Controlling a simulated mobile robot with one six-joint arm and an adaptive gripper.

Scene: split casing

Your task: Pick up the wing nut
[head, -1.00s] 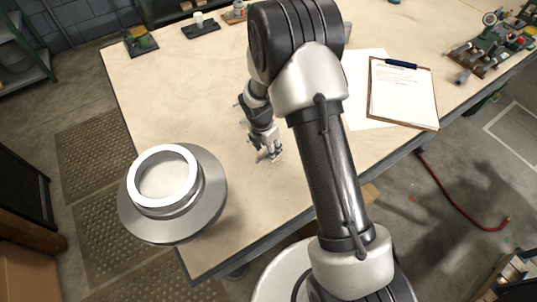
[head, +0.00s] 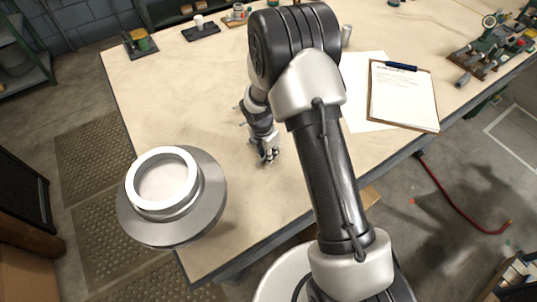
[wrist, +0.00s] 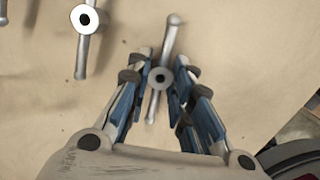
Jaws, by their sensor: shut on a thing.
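The wing nut (wrist: 169,38) shows in the wrist view as a pale round hub with a dark hole and a thin grey bar running through it. My gripper (wrist: 161,72) has its blue-and-grey fingers on both sides of the hub, shut on it. The bar sticks out beyond the fingertips at the top and between the fingers below. In the head view my gripper (head: 269,156) is low over the tabletop, pointing down. The wing nut cannot be made out there.
A similar hub with a bar (wrist: 84,19) lies at upper left in the wrist view. A large round flanged casing (head: 211,203) stands at the bench's left front. A clipboard (head: 404,98) lies on papers at right. Several small items line the back. Bare bench (head: 185,105) lies left of my gripper.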

